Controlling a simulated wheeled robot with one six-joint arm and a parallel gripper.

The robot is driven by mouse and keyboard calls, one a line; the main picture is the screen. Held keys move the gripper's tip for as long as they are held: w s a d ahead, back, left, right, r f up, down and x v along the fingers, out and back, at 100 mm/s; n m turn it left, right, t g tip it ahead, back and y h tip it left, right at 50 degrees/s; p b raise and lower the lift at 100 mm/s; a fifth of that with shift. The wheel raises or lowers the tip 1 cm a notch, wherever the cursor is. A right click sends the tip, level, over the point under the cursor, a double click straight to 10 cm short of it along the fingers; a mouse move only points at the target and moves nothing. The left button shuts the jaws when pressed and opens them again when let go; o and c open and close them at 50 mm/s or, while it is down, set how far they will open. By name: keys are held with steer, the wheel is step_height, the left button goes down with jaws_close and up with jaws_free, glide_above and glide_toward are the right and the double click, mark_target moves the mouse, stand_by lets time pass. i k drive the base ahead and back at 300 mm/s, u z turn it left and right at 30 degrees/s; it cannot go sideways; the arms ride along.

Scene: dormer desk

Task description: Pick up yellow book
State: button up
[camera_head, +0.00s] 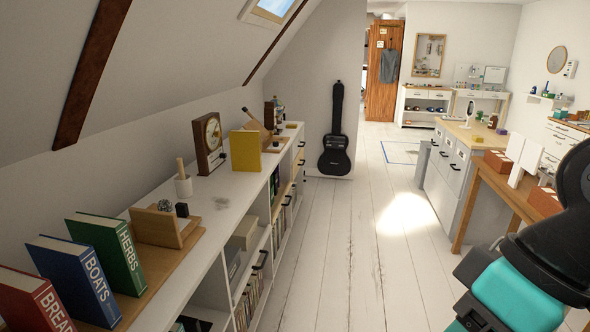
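A yellow book (245,151) stands upright on the top of the long white shelf unit (230,213), toward its far end and close to the aisle-side edge. Its plain broad face is turned toward me. My black and teal arm fills the lower right corner of the view, far from the book. The fingertips of my gripper cannot be made out in this frame.
Red, blue (74,280) and green (107,252) books lean at the near left. A clock (209,143) stands near the yellow book. A guitar case (336,140) leans at the far wall. The white floor (335,250) is clear. Desks line the right.

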mark_target(245, 149)
steer(key=i, duration=3.35)
steer(key=u, duration=2.6)
